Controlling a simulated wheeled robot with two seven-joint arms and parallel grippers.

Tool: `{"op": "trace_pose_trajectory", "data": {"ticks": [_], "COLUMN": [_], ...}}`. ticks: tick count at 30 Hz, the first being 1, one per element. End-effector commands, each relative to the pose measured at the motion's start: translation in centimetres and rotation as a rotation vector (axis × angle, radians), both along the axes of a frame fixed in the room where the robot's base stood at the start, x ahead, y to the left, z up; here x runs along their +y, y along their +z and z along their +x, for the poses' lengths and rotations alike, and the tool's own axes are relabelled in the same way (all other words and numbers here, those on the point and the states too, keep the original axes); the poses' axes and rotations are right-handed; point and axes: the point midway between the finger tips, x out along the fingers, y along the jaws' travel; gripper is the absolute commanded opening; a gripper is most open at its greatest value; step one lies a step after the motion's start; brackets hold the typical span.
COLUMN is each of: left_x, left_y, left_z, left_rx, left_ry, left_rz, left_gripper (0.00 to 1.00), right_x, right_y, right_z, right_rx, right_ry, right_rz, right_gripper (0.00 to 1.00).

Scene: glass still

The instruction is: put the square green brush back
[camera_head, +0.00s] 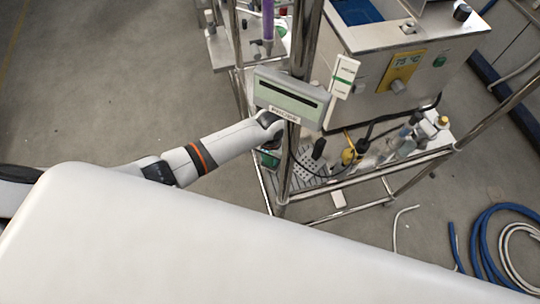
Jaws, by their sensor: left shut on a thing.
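My left arm reaches in from the left to the metal frame. Its gripper (273,132) is shut, with its fingers mostly hidden behind the grey display box and the upright post. A small dark and green thing (270,155) shows just below the gripper, at the left edge of the lower shelf. It is too small and too covered to make out a square brush shape for certain. My right gripper is not in view.
The grey display box (288,97) and chrome post (286,172) stand close to my left gripper. The lower shelf (330,184) holds bottles, a yellow item (348,155) and black cables. A steel bath unit (398,78) stands above. Blue hose (480,240) lies on the floor at right.

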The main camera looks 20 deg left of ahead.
Motion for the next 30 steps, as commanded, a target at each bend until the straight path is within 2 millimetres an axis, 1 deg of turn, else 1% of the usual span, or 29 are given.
{"op": "trace_pose_trajectory", "data": {"ticks": [8, 29, 30], "left_x": [0.0, 0.0, 0.0], "left_y": [0.0, -1.1, -1.1], "left_z": [0.0, 0.0, 0.0], "left_rx": [0.000, 0.000, 0.000], "left_ry": [0.000, 0.000, 0.000], "left_rz": [0.000, 0.000, 0.000], "left_gripper": [0.00, 0.00, 0.32], "right_x": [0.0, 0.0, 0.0], "right_y": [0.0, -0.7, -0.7], "right_z": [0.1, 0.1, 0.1], "right_rx": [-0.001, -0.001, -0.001], "right_ry": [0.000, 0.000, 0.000], "right_rz": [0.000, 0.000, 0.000], "right_gripper": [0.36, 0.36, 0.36]}}
